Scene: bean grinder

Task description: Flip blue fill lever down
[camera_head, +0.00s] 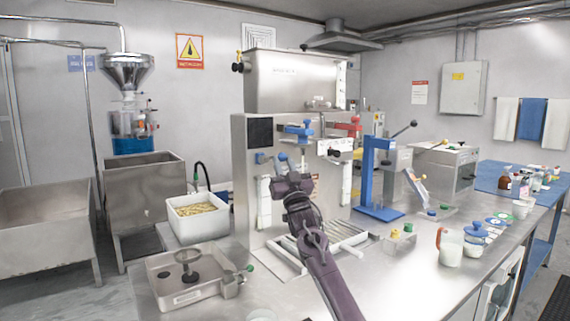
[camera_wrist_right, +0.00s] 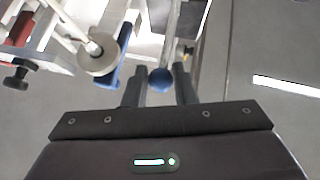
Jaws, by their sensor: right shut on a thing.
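The steel machine (camera_head: 292,82) stands at the middle of the counter in the head view. My right gripper (camera_head: 287,172) is raised at its front, by a blue knob (camera_head: 283,157). In the right wrist view a round blue knob (camera_wrist_right: 160,80) sits at the end of a grey lever rod (camera_wrist_right: 172,35). The two fingers of my right gripper (camera_wrist_right: 160,90) are on either side of the knob and shut on it. The exact contact is hard to see. My left gripper is not in view.
A blue press (camera_head: 372,180) stands right of the machine. A white bin of yellowish pieces (camera_head: 197,211) and a steel tray (camera_head: 187,297) are at the left. A jug (camera_head: 449,247) and a blue-lidded jar (camera_head: 475,240) stand on the right counter. A slatted drip grate (camera_head: 345,234) lies below the gripper.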

